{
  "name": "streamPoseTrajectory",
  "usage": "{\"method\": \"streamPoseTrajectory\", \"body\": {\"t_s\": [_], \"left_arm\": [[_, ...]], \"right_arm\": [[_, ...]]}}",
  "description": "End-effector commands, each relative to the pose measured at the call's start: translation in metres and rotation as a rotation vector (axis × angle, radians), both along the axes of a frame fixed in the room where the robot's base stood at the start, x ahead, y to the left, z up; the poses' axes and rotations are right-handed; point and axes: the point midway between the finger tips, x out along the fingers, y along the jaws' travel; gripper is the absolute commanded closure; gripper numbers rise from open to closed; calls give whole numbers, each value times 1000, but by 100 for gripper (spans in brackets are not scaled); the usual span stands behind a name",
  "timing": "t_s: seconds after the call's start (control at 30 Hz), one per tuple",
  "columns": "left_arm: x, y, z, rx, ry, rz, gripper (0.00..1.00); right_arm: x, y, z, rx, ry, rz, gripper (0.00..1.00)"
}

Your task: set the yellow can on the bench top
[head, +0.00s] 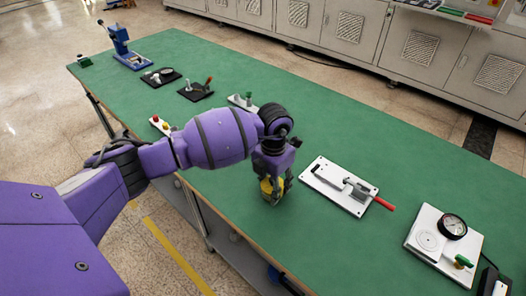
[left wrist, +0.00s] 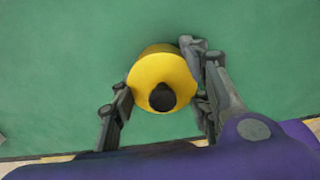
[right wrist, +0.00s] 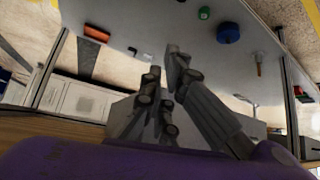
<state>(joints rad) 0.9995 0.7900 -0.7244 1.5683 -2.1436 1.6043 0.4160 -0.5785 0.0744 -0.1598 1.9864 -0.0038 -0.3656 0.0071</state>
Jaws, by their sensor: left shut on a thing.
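The yellow can (head: 267,189) is upright between the fingers of my left gripper (head: 272,186), over the near part of the green bench top (head: 330,140). In the left wrist view the can (left wrist: 160,66) shows from above, with a dark round knob on top. The left gripper (left wrist: 158,75) is shut on it, one finger on each side. Whether the can's base touches the bench is hard to tell. My right gripper (right wrist: 162,62) shows only in the right wrist view, its fingertips close together with nothing between them.
A toggle clamp plate with a red handle (head: 347,186) lies right of the can. A gauge plate (head: 437,245) is farther right. Small fixtures (head: 195,89) and a blue press (head: 124,48) stand at the far left. The bench's near edge is close to the can.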

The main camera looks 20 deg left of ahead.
Motion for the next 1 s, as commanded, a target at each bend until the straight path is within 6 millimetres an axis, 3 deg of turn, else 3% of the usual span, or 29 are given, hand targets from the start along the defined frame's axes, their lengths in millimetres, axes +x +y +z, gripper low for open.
{"method": "streamPoseTrajectory", "body": {"t_s": [0.33,0.37,0.5,0.83,1.0], "left_arm": [[2,-1,0,-1,-6,-1,100],[2,-1,-1,0,-4,-1,54],[2,-1,-1,0,-4,-1,38],[2,-1,2,-1,-5,-1,38],[3,-1,22,0,-9,-3,38]], "right_arm": [[0,-1,-1,-3,1,3,100],[0,-1,-1,-3,0,2,100],[0,-2,0,-5,0,4,100],[1,-2,1,-5,-2,5,100],[2,-2,2,-5,-4,4,100]]}}
